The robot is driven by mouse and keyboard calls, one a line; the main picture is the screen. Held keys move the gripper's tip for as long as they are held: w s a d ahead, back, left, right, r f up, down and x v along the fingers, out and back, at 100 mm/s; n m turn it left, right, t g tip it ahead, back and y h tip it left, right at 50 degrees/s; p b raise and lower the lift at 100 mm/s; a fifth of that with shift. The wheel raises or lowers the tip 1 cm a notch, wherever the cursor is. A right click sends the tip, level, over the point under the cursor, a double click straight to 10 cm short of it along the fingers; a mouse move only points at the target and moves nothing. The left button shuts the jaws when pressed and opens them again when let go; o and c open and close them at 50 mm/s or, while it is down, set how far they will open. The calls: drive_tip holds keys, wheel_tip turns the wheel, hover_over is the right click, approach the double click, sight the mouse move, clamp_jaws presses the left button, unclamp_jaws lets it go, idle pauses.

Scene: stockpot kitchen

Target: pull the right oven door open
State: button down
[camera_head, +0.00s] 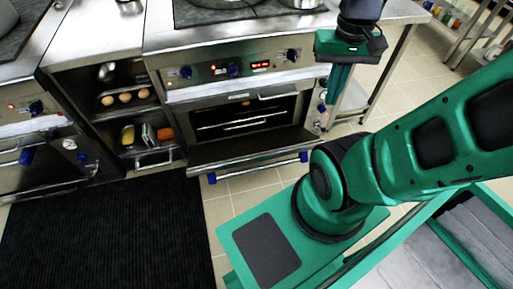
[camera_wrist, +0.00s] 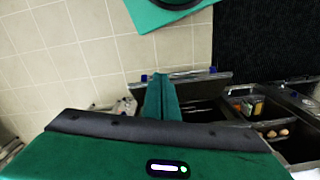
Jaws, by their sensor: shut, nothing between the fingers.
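The right oven (camera_head: 240,112) stands at the middle of the head view, with its racks showing inside. Its door (camera_head: 240,152) is swung down and out from the front, standing open. A bar handle (camera_head: 260,167) with blue ends runs along the door's outer edge. The door also shows in the wrist view (camera_wrist: 200,86), beyond the fingers. My gripper (camera_head: 335,100) is to the right of the oven opening, pointing down and apart from the handle in the head view. Its green fingers (camera_wrist: 162,92) are together with nothing between them.
Left of the oven is an open cabinet with eggs (camera_head: 125,97) on a tray and packets (camera_head: 147,134) below. Another oven (camera_head: 25,165) is at far left. A black mat (camera_head: 110,235) covers the floor at left. A metal table (camera_head: 385,50) stands at right.

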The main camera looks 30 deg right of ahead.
drive_tip(key=n+t, duration=0.2)
drive_tip(key=n, duration=0.1)
hover_over(258, 152)
wheel_tip(258, 152, down, 43)
drive_tip(key=shift+h, duration=0.4)
drive_tip(key=f, duration=0.3)
drive_tip(key=w+f, duration=0.1)
drive_tip(key=f, duration=0.6)
drive_tip(key=shift+w+d, duration=0.25)
drive_tip(key=shift+d, duration=0.1)
drive_tip(key=shift+s+a+f, duration=0.2)
drive_tip(key=shift+s+f, duration=0.45)
drive_tip(key=shift+f, duration=0.3)
drive_tip(key=shift+s+a+f, duration=0.15)
drive_tip(key=shift+s+f, duration=0.25)
drive_tip(key=shift+f, duration=0.3)
